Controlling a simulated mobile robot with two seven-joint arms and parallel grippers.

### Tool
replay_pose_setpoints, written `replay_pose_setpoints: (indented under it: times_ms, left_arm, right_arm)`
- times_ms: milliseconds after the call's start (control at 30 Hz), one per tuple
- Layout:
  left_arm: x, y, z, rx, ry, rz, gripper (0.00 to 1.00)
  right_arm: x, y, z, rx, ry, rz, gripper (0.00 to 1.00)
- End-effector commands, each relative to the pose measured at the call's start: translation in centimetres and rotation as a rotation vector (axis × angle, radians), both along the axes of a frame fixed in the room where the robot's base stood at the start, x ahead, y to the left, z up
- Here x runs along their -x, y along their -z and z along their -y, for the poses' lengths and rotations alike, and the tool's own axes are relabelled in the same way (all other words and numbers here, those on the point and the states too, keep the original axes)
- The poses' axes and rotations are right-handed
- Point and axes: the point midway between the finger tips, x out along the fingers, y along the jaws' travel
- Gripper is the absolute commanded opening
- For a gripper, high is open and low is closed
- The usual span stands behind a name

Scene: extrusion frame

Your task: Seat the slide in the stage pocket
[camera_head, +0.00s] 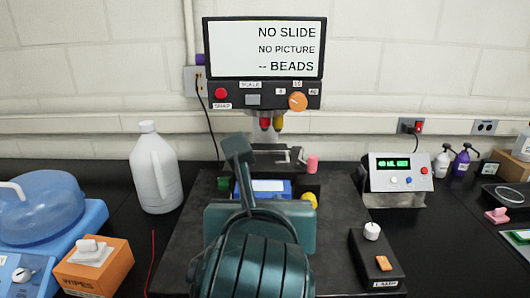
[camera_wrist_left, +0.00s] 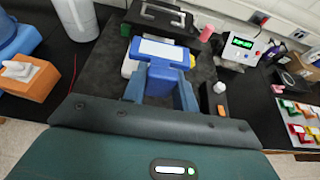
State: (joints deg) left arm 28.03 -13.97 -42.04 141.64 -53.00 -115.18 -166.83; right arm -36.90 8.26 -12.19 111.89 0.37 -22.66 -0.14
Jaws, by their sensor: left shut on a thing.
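The slide (camera_wrist_left: 163,50) is a blue piece with a white label on top, at the upper middle of the left wrist view. In the head view the slide (camera_head: 267,186) shows partly, behind my arm. My left gripper (camera_wrist_left: 161,88) is shut on its blue grip part, with one finger on each side. The dark microscope stage (camera_head: 284,156) lies just beyond the slide, and it also shows in the left wrist view (camera_wrist_left: 157,17). The pocket cannot be made out clearly, and I cannot tell whether the slide touches the stage. My right gripper is not in view.
A screen (camera_head: 264,48) above the stage reads "NO SLIDE". A white jug (camera_head: 155,170) stands left, an orange wipes box (camera_head: 95,268) nearer. A lamp control (camera_head: 376,260) and a readout box (camera_head: 402,172) stand right.

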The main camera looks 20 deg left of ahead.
Motion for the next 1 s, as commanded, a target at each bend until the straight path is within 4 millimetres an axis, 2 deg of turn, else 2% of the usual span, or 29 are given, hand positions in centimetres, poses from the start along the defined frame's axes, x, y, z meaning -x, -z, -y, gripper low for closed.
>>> replay_pose_setpoints:
  times_ms: [167, 400, 667, 733, 833, 1000]
  left_arm:
    - [-1.2, -0.1, -0.4, -0.007, -0.003, 0.003, 0.03]
    - [-6.3, -0.1, -2.0, -0.012, -0.006, 0.007, 0.03]
    - [-10.2, 0.0, -3.3, -0.009, -0.011, 0.005, 0.03]
    - [-12.0, 0.3, -3.6, 0.000, -0.008, 0.000, 0.03]
    - [-14.2, -0.1, -4.1, 0.002, -0.006, -0.004, 0.03]
    - [-16.7, -0.1, -4.8, 0.002, -0.002, -0.002, 0.03]
  right_arm:
    - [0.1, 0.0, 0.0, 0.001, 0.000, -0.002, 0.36]
    - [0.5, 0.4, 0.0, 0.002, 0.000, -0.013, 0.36]
    - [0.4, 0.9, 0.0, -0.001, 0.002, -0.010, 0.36]
    - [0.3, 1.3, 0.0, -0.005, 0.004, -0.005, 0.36]
    - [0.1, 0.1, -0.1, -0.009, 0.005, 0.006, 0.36]
    - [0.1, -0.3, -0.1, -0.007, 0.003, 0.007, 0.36]
